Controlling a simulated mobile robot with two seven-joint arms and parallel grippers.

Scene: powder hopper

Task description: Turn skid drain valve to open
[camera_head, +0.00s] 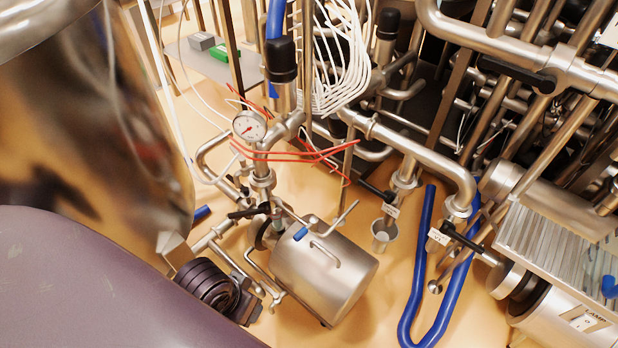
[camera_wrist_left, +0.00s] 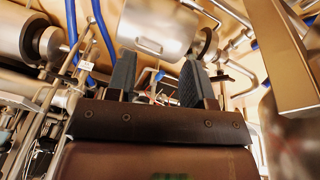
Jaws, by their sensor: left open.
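Several small black-handled valves show in the head view, and I cannot tell which is the skid drain valve. One black handle (camera_head: 250,212) is on the pipe below the round gauge, beside a steel canister (camera_head: 325,270) with a blue-tipped lever (camera_head: 300,233). A tagged black handle (camera_head: 461,239) is on the pipe at the right, and another (camera_head: 376,190) is above a small metal cup (camera_head: 383,236). My left gripper (camera_wrist_left: 157,66) is open in the left wrist view, with the canister (camera_wrist_left: 155,28) beyond its fingers and nothing between them. My right gripper is not in view.
Blue hose (camera_head: 418,290) loops on the tan floor right of the canister. Dense steel pipework (camera_head: 500,50) fills the upper right. A large shiny vessel (camera_head: 90,110) stands at the left. A black ribbed motor (camera_head: 206,284) sits left of the canister.

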